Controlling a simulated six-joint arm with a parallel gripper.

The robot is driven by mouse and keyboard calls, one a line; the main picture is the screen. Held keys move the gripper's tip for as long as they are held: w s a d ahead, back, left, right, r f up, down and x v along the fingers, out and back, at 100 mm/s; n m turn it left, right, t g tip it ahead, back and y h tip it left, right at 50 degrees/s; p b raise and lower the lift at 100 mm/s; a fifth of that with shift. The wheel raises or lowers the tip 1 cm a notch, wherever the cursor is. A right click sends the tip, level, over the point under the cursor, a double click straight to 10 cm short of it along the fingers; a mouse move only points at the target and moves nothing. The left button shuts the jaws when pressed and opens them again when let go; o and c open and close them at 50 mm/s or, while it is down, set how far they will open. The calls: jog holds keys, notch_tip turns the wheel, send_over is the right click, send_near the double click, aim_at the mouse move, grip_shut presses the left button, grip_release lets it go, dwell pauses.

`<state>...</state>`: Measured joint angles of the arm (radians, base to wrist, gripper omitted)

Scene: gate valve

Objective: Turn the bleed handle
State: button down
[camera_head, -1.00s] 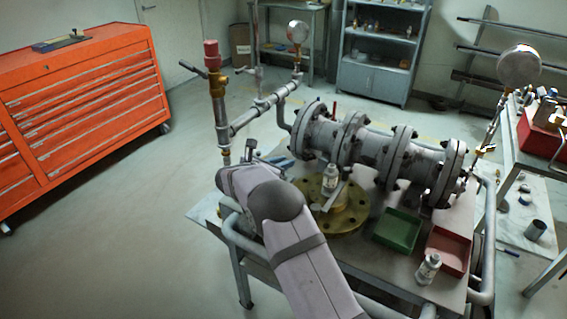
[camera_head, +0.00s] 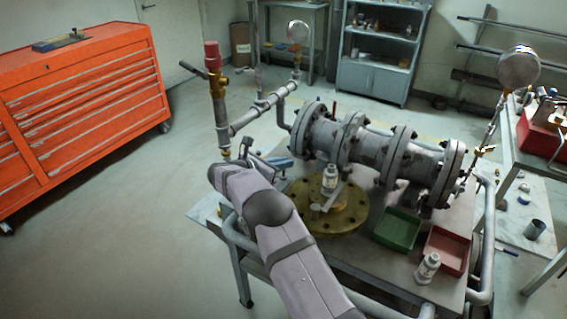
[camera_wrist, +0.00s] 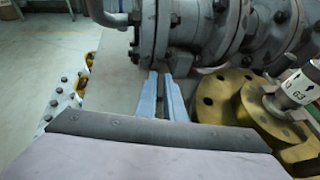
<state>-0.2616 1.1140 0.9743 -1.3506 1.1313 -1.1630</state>
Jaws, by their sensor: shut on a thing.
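The flanged gate valve (camera_head: 372,150) lies across the bench, grey and bolted. My gripper (camera_head: 286,162) is low at its left end, beside the near flange. In the wrist view its blue fingers (camera_wrist: 161,76) point forward under the flange (camera_wrist: 170,30) and are close together at the tips. They are shut on a small part, taken as the bleed handle. That handle is almost wholly hidden by the fingers and the flange, so its angle cannot be told.
A pipe riser (camera_head: 221,115) stands to the left.

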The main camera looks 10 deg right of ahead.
jog(key=c, duration=1.9)
grip_release()
jog(key=shift+r, duration=0.1)
jog(key=shift+o, duration=0.2)
jog(key=shift+n+t+y, duration=0.3)
jog(key=shift+n+t, duration=0.3)
jog(key=shift+y+b, duration=0.3)
jog(key=shift+b, duration=0.05)
jog(key=v, duration=0.3)
jog(key=b+v, duration=0.1)
jog(key=v, duration=0.3)
jog(key=shift+s+a, duration=0.2)
jog(key=shift+a, duration=0.1)
jog(key=s+f+m+g+y, duration=0.2)
jog(key=s+m, duration=0.2)
jog(key=s, duration=0.5)
jog(key=s+f+m+g+y, duration=0.2)
jog(key=s+m+y, duration=0.1)
jog(key=s, duration=0.6)
jog(key=s+d+f+m+g+y, duration=0.1)
jog(key=s+f+m+g+y, duration=0.1)
jog(key=s+m, duration=0.3)
jog(key=shift+s+f, duration=0.1)
jog(key=shift+s, duration=2.15)
jog(key=shift+s+a+f+m+g+y, duration=0.15)
jog(key=shift+s+f+m+g+y, duration=0.2)
jog(key=shift+s+m, duration=0.35)
